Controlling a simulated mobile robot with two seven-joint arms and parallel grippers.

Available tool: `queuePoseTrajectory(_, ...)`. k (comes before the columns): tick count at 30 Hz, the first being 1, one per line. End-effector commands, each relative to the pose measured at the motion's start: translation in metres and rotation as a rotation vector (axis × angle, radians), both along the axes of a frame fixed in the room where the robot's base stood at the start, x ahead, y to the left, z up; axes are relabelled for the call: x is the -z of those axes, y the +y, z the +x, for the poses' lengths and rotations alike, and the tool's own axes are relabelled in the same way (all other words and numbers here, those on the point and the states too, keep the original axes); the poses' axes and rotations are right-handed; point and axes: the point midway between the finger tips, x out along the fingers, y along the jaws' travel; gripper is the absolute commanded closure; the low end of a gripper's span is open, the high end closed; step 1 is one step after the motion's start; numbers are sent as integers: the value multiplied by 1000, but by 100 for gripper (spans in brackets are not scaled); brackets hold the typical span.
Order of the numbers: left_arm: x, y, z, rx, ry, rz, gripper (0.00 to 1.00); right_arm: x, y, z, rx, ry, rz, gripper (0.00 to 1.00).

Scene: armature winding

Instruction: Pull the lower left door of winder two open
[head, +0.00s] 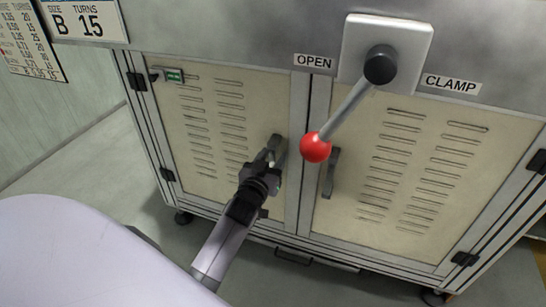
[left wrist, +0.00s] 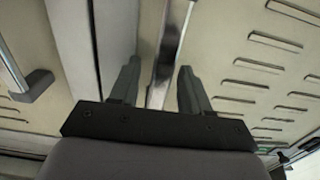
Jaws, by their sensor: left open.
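The lower left door (head: 212,175) of the winder cabinet is a beige vented panel in a grey frame. It looks shut. Its upright bar handle (head: 281,147) is near its right edge. My left gripper (head: 272,158) is at this handle, partly covering it. In the left wrist view the fingers of my left gripper (left wrist: 160,82) are open, with the handle (left wrist: 168,50) between their tips. There is a gap to the finger on each side. The vented door panel (left wrist: 228,60) shows behind it. My right gripper is not in view.
The lower right door (head: 345,215) is shut, with its own handle (head: 330,172) close by. A lever with a red ball (head: 315,147) hangs above, between OPEN and CLAMP labels. A sign (head: 88,20) reads size B, turns 15. Floor (head: 80,165) left of the cabinet is clear.

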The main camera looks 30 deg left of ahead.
Motion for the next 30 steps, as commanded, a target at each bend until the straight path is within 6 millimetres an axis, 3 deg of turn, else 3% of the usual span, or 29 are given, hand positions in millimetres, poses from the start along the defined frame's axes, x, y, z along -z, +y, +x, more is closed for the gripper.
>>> queuePoseTrajectory(3,0,0,0,0,0,0,53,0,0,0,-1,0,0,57)
queuePoseTrajectory(7,0,0,0,0,0,0,96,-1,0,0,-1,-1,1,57)
queuePoseTrajectory(8,0,0,0,0,0,0,100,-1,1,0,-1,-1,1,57)
queuePoseTrajectory(20,-2,-1,-13,28,3,3,100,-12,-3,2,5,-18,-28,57)
queuePoseTrajectory(26,-4,-4,-43,97,7,4,100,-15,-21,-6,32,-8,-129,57)
queuePoseTrajectory(30,-5,-5,-74,167,10,4,100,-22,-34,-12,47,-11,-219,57)
